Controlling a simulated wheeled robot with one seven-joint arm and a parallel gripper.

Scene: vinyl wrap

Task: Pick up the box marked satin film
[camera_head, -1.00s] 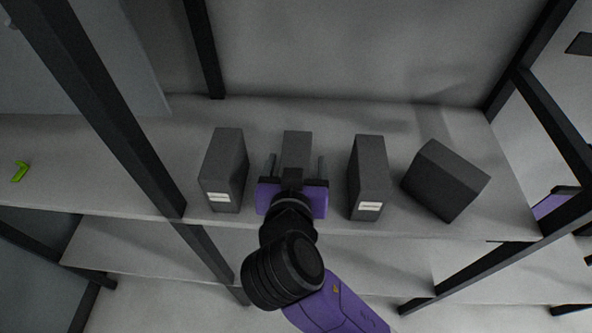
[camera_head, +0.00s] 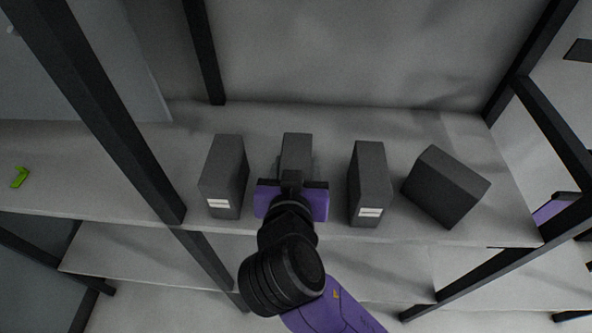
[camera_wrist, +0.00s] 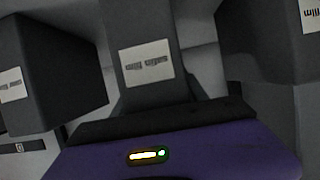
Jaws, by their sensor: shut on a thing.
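The satin film box (camera_head: 297,148) is a dark grey upright box, second from the left in a row on the shelf. In the wrist view it stands in the middle (camera_wrist: 150,25), and its white label reads "satin film" upside down. My gripper (camera_head: 296,165) reaches it from the front and is shut on it, a finger at each side. The box still appears to stand on the shelf; its lower front is hidden behind my gripper. In the wrist view the fingers are hardly visible.
A similar labelled box (camera_head: 223,175) stands to the left and another (camera_head: 369,182) to the right, each with a narrow gap. A tilted dark box (camera_head: 445,186) lies further right. Black rack posts (camera_head: 118,125) flank the shelf (camera_head: 130,185). A small green object (camera_head: 20,177) lies far left.

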